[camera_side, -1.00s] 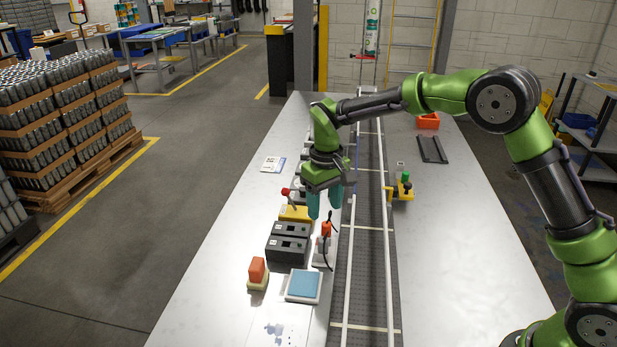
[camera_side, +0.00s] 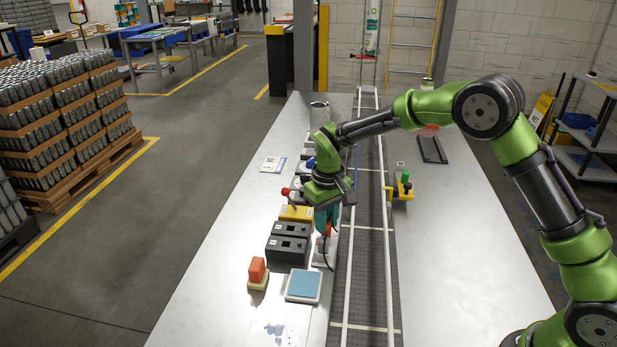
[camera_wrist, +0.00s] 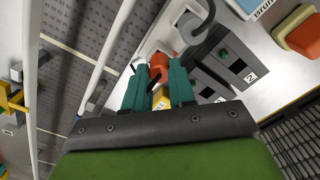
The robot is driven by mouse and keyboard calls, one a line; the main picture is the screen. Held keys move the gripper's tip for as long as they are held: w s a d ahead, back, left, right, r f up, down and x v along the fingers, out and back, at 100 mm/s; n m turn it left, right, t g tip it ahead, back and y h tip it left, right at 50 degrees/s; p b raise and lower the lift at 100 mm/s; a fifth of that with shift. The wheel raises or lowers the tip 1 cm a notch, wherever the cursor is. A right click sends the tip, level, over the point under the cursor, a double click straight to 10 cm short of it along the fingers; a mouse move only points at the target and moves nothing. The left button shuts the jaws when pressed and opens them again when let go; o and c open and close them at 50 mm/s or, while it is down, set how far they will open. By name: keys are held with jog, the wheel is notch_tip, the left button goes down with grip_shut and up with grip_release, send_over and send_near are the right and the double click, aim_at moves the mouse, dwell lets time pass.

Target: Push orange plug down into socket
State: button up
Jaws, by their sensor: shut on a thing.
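The orange plug (camera_wrist: 158,65) is between the two teal fingers of my gripper (camera_wrist: 158,76) in the wrist view, and the fingers are shut on it. In the side view my gripper (camera_side: 327,224) points down, and its fingers cover most of the plug (camera_side: 327,231). A dark cable (camera_wrist: 202,24) loops beside the plug. A white base (camera_side: 322,256) is below the plug, beside the conveyor. The socket opening is hidden, and I cannot tell how deep the plug sits.
Two dark boxes (camera_side: 289,242) stand close to the left. A yellow block (camera_side: 296,213) with a red-knobbed lever (camera_side: 286,191) is behind them. The conveyor (camera_side: 367,250) runs along the right.

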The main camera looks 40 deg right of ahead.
grip_shut()
notch_tip(320, 180, up, 9)
jog(key=w+a+r, duration=0.1)
jog(key=w+a, duration=0.5)
jog(key=shift+r, duration=0.15)
dwell(0.4)
jog(key=shift+f, duration=2.9)
jog(key=shift+f, duration=1.8)
jog(key=o, duration=1)
grip_release()
